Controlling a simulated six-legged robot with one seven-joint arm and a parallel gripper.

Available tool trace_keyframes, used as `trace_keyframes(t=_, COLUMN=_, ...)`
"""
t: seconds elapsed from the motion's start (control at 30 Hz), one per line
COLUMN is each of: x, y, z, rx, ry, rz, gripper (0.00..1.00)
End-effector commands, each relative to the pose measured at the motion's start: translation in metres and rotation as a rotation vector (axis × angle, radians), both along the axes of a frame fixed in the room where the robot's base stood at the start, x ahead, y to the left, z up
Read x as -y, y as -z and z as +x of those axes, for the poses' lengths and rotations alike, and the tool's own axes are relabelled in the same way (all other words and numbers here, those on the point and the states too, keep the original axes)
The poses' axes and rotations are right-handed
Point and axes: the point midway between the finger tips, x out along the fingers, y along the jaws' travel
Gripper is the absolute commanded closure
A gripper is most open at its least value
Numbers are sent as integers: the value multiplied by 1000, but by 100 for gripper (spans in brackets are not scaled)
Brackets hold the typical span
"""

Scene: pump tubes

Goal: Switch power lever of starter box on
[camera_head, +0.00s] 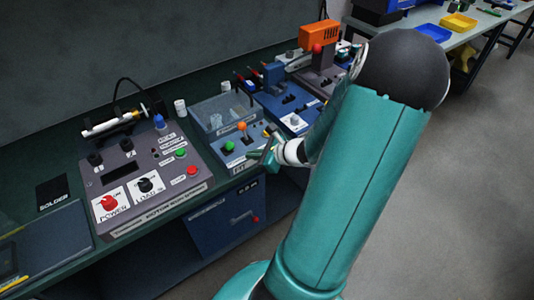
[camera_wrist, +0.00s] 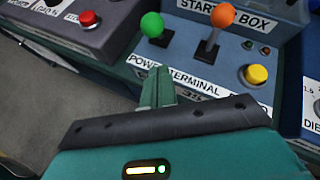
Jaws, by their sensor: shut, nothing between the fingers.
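The starter box (camera_wrist: 190,55) is a blue panel at the top of the wrist view, and it also shows in the head view (camera_head: 236,162). The power lever (camera_wrist: 152,25) has a green ball and stands above the POWER label. An orange-balled lever (camera_wrist: 222,16) stands to its right by the TERMINAL label. In the head view the green ball (camera_head: 229,146) is left of my gripper (camera_head: 267,153). In the wrist view my gripper (camera_wrist: 158,80) is shut and empty, its fingertips below the green ball and apart from it. The gap's depth is unclear.
A yellow button (camera_wrist: 257,75) sits at the starter box's right. A grey control box (camera_head: 150,172) with red and green buttons stands to the left. Blue devices (camera_head: 285,100) stand behind on the right. A blue drawer cabinet (camera_head: 228,218) is under the bench; floor in front is clear.

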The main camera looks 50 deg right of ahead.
Motion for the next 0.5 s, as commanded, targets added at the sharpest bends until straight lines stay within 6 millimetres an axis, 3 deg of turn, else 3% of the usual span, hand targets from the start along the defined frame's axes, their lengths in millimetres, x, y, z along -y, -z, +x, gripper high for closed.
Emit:
trace_keyframes(t=0.2, x=-9, y=-10, z=28, rx=2, ry=-1, rz=-3, gripper=100)
trace_keyframes(t=0.5, x=-10, y=-11, z=33, rx=1, ry=0, rz=-3, gripper=100)
